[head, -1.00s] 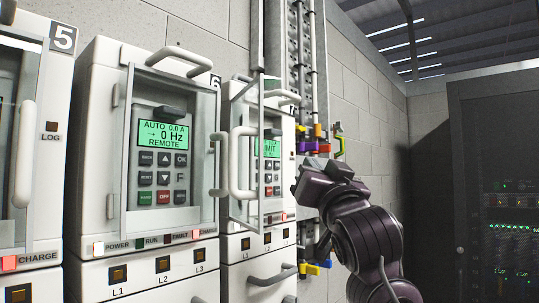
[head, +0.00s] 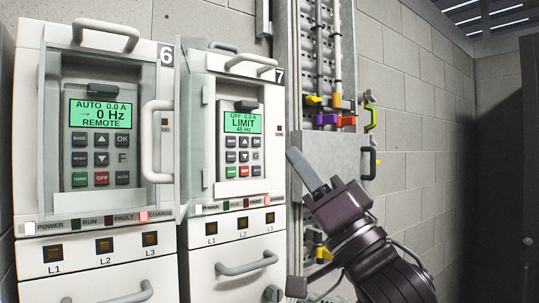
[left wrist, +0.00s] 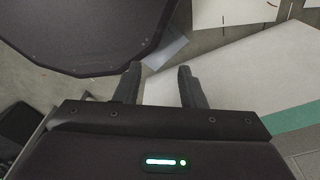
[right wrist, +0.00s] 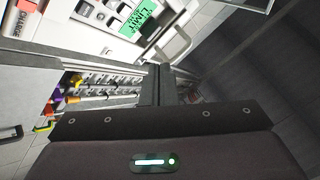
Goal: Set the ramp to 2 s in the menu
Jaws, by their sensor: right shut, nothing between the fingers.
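Drive 7 (head: 236,150) shows a green display (head: 242,122) reading OFF, 0.0 A, LIMIT, 45 Hz. Its keypad (head: 243,157) shows below, with nothing visible in front of it. The same display appears tilted in the right wrist view (right wrist: 137,20). My right gripper (head: 303,165) is shut and empty, to the right of drive 7 and clear of its keypad. In the right wrist view, its closed fingers (right wrist: 160,82) point up the picture. My left gripper (left wrist: 158,80) is open and empty in the left wrist view, and the head view does not show it.
Drive 6 (head: 100,228) stands to the left, its display (head: 100,113) reading AUTO, 0 Hz, REMOTE. A clear door edge (head: 183,130) and a white handle (head: 158,140) stand out between the drives. A grey cabinet (head: 330,150) with coloured clips is behind my right gripper.

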